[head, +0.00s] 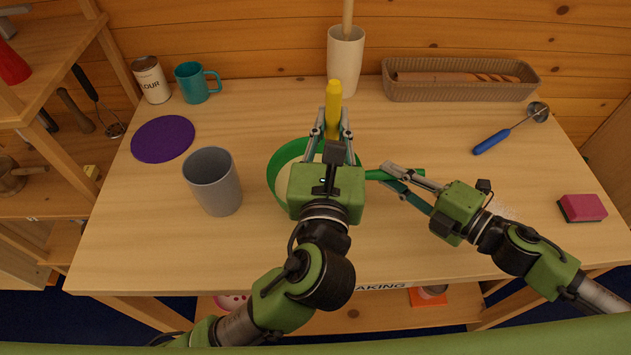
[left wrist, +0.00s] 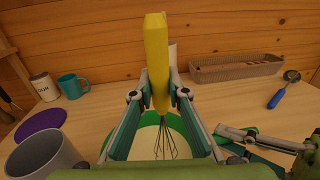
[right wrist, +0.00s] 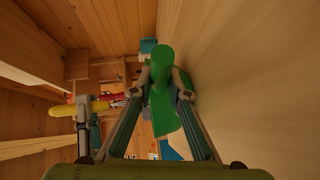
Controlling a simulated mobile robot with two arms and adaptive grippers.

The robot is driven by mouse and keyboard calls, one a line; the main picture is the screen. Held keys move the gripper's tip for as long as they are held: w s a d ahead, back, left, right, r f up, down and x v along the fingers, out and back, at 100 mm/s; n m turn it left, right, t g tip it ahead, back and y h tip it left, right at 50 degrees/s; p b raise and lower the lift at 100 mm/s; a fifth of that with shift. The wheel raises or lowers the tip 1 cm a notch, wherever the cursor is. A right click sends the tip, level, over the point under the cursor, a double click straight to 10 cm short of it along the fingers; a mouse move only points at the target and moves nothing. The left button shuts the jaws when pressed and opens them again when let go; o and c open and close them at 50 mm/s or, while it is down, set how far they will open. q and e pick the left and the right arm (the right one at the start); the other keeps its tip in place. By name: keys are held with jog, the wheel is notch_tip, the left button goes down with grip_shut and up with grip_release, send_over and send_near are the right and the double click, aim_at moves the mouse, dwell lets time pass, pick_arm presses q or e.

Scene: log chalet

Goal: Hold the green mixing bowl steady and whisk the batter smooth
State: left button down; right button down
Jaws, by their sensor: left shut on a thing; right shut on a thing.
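The green mixing bowl (head: 276,172) stands on the table with pale batter (head: 290,155) in it, mostly hidden by my left arm in the head view. My left gripper (head: 332,128) is shut on the yellow handle of the whisk (head: 334,97). In the left wrist view the whisk (left wrist: 157,62) is upright, its wire loops (left wrist: 165,142) down in the bowl (left wrist: 187,140). My right gripper (head: 388,172) is shut on the bowl's green handle (head: 408,174) at the bowl's right side. The handle also fills the middle of the right wrist view (right wrist: 162,68).
A grey cup (head: 213,182) stands left of the bowl, near a purple mat (head: 163,139). A flour tin (head: 151,80), teal mug (head: 194,83), cream crock (head: 345,66) and basket (head: 460,92) line the back. A blue-handled ladle (head: 510,130) and pink sponge (head: 582,208) lie right.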

aim_at(335, 83)
pick_arm(q)
jog(key=shift+r, duration=5.65)
pick_arm(e)
jog(key=shift+r, duration=0.15)
jog(key=c, duration=1.9)
grip_release()
pick_arm(q)
jog(key=shift+s, duration=0.1)
pick_arm(e)
jog(key=shift+o, duration=0.3)
jog(key=shift+s, duration=0.1)
